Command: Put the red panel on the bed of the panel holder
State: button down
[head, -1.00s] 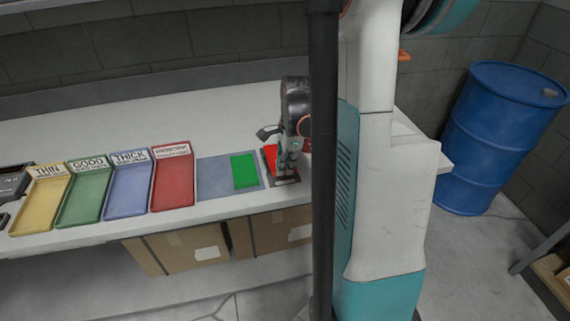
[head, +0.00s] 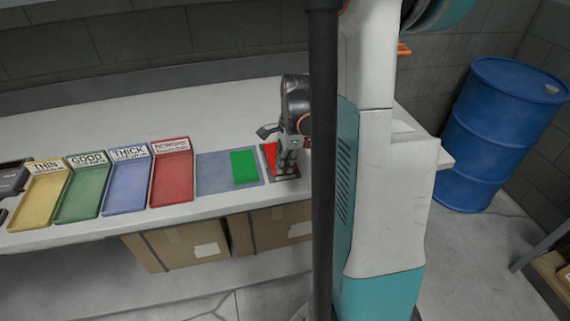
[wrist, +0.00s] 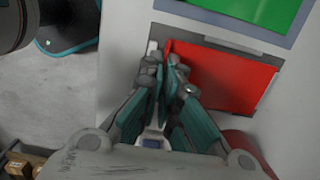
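The red panel (wrist: 225,75) lies over the panel holder, right of my gripper in the wrist view. Its left edge stands between my nearly closed fingertips (wrist: 162,65), which appear to pinch it. The panel looks tilted, with that edge raised. A grey strip of the panel holder (wrist: 262,54) shows past the panel's far edge; the rest of its bed is hidden. In the head view my gripper (head: 284,172) points down over the holder, with a sliver of the red panel (head: 270,155) left of it. I cannot tell whether the panel touches the bed all over.
A blue-grey board (head: 213,173) with a green panel (head: 244,167) lies left of the holder. Further left stand red (head: 172,180), blue (head: 128,185), green (head: 82,190) and yellow (head: 42,198) labelled trays. The table behind is clear. A blue barrel (head: 492,135) stands at the right.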

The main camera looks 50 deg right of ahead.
jog(key=shift+f+b, duration=0.35)
jog(key=shift+f, duration=0.15)
jog(key=c, duration=1.7)
grip_release()
jog(key=shift+r, duration=0.1)
